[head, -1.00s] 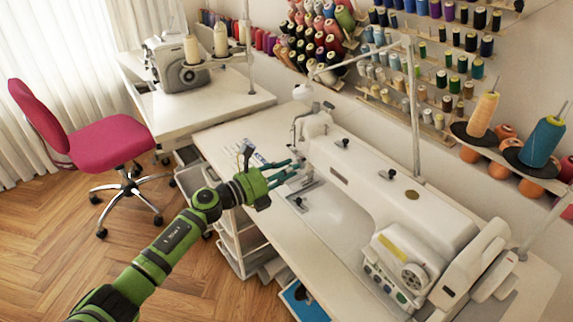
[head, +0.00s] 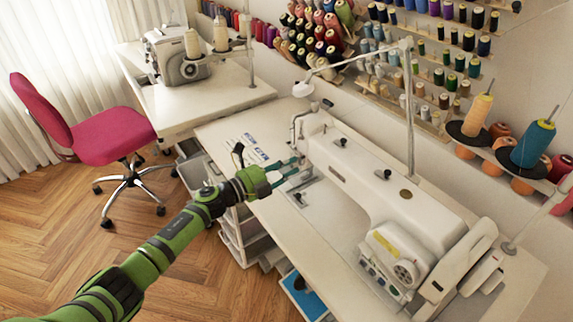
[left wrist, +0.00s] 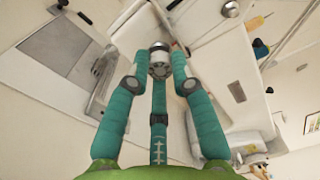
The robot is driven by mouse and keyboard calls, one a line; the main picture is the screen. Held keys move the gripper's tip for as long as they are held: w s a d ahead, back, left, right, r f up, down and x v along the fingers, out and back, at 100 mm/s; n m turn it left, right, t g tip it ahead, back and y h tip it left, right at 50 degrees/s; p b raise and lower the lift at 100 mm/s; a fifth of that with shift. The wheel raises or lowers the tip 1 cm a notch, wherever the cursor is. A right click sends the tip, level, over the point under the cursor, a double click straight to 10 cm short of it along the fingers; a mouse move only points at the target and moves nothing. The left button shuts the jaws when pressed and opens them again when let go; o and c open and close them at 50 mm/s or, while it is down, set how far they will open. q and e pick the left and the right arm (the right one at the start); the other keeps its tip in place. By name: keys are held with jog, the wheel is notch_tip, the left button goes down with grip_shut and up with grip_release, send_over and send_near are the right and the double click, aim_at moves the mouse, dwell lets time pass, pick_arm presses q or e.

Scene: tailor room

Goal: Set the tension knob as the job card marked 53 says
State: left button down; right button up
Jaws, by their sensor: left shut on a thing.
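The white sewing machine (head: 365,195) stands on its table, with its needle end beside my left gripper (head: 288,170). In the left wrist view the teal fingers of my left gripper (left wrist: 159,66) are closed around a small round metallic knob (left wrist: 159,55), which looks like the tension knob. Its dial marks are too small to read. In the head view the fingers hide the knob. Printed cards with blue marks (head: 256,147) lie on the table behind the gripper; their numbers cannot be read. My right gripper is not in view.
The sewing table (head: 225,130) has free room at its left end. A thread stand pole (head: 410,110) rises behind the machine. A second machine (head: 175,55) stands on another table, with a pink chair (head: 105,130) before it. Thread spools line the wall.

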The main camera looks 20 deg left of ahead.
pick_arm(q)
jog(key=shift+s+d+f, duration=0.1)
jog(key=shift+d+f, duration=0.05)
jog(key=shift+f, duration=0.05)
dwell(0.3)
jog(key=c, duration=1.2)
grip_release()
jog(key=shift+o, duration=0.6)
jog(key=shift+r, duration=0.1)
jog(key=v, duration=1.2)
